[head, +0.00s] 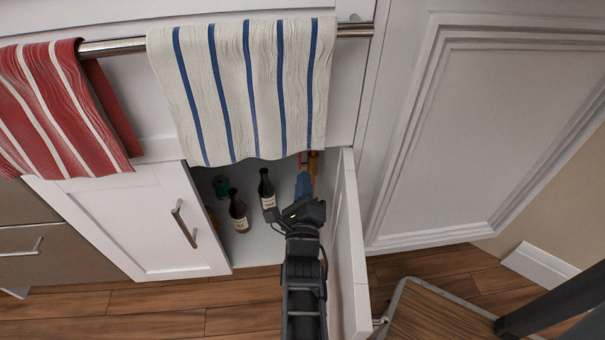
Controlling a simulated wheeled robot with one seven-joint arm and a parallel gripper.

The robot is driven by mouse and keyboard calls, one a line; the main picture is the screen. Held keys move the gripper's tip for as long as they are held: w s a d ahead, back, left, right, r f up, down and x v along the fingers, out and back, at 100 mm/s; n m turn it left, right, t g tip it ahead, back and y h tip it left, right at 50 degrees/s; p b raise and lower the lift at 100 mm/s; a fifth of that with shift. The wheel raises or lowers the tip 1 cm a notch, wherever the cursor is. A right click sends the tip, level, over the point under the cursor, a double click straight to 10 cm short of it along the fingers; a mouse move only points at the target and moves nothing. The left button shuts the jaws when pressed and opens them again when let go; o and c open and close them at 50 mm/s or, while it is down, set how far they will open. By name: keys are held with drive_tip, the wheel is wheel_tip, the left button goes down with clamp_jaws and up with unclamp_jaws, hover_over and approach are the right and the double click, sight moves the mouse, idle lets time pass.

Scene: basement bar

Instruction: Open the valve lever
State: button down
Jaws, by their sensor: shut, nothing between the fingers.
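My gripper (303,180) reaches into the open cabinet under the towel rail, with its blue end pointing to the back right. It is shut and holds nothing. A small red part (303,157), which looks like the valve lever, shows just past the gripper's tip. It sits beside an orange-brown pipe (314,162). The gripper, the towel and the cabinet shadow hide most of the valve. I cannot tell whether the gripper touches the lever or how far the lever is turned.
Dark bottles (239,212) stand on the cabinet floor to the left. The open cabinet door (347,250) stands close to the right of my arm. A striped towel (240,90) hangs above the opening. A wood-topped stool (440,315) is at lower right.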

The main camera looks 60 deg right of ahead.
drive_tip(key=shift+s+a+f+b, duration=0.35)
drive_tip(key=shift+a+f+b, duration=0.1)
drive_tip(key=shift+f, duration=0.3)
drive_tip(key=shift+s+a+f+b, duration=0.3)
drive_tip(key=shift+a+f+b, duration=0.1)
drive_tip(key=shift+f, duration=0.25)
drive_tip(key=shift+s+a+f+b, duration=0.35)
drive_tip(key=shift+a+f+b, duration=0.1)
drive_tip(key=shift+f, duration=0.2)
drive_tip(key=shift+s+a+f+b, duration=0.3)
drive_tip(key=shift+a+f+b, duration=0.1)
drive_tip(key=shift+f, duration=0.25)
